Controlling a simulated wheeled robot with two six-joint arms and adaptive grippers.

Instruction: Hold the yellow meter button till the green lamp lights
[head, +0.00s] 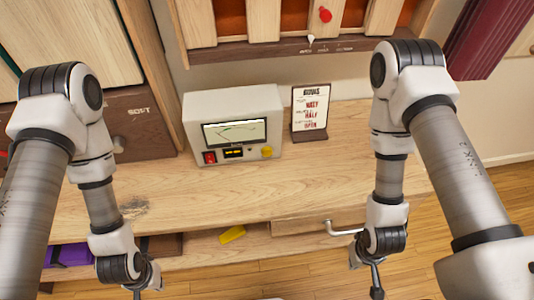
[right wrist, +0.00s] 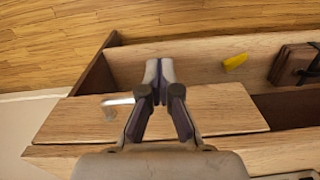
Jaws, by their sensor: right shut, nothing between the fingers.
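The meter is a white box (head: 190,120) on the wooden desk in the head view. No lit green lamp can be made out. My right gripper (head: 376,292) is low at the front right, well away from the button; the right wrist view shows its fingers (right wrist: 159,72) shut and empty. My left gripper (head: 140,292) is at the bottom edge, its fingers partly cut off.
A sign card (head: 311,108) stands right of the meter. A drawer front with a metal handle (head: 343,230) is below the desktop (head: 300,185). A yellow piece (head: 232,234) and a purple thing (head: 70,255) lie in the open space below. A shelf with a red knob (head: 325,15) is above.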

